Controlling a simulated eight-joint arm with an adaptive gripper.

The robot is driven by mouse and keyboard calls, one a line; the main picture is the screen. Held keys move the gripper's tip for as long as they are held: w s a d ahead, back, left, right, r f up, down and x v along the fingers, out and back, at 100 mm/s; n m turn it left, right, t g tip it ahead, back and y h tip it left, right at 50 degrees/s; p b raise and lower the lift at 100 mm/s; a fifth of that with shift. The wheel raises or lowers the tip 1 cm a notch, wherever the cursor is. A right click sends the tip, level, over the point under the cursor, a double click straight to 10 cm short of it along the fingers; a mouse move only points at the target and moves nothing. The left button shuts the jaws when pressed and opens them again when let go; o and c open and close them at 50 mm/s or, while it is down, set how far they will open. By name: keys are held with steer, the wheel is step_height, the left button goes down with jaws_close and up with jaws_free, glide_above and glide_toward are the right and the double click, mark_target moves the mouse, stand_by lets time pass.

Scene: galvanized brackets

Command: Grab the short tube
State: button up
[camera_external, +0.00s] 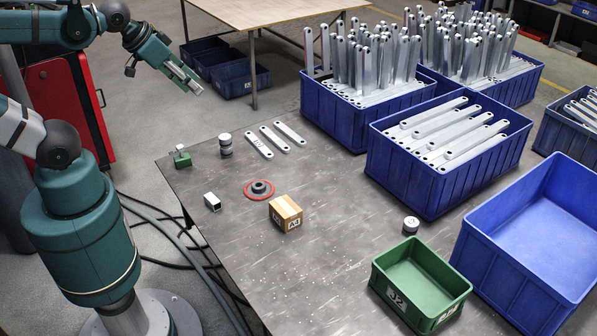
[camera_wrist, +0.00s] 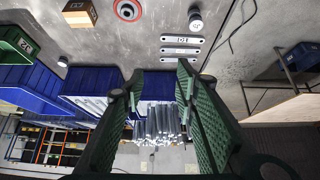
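The short tube (camera_external: 212,202) looks like a small silvery square piece with a dark open end. It lies on the grey metal table near its left edge in the external view. I do not make it out in the wrist view. My gripper (camera_external: 188,80) is in the air at the upper left, well away from and above the tube. In the wrist view its two green fingers (camera_wrist: 160,82) stand apart with nothing between them, so it is open and empty.
A red ring part (camera_external: 259,189), a cardboard box (camera_external: 286,214), a round stack (camera_external: 225,145), a small green part (camera_external: 182,157) and three flat brackets (camera_external: 274,139) lie nearby. Blue crates (camera_external: 420,187) and a green bin (camera_external: 421,303) stand to the right. The table's front-left is clear.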

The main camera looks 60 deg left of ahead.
steer(key=shift+o, duration=0.8)
steer(key=n+g+b, duration=0.2)
steer(key=n+g, duration=0.5)
steer(key=n, duration=1.2)
glide_above(211, 199)
steer(key=shift+f, duration=13.3)
steer(key=shift+w+f+b, duration=0.1)
steer(key=shift+f+b, duration=0.25)
steer(key=shift+f, duration=0.95)
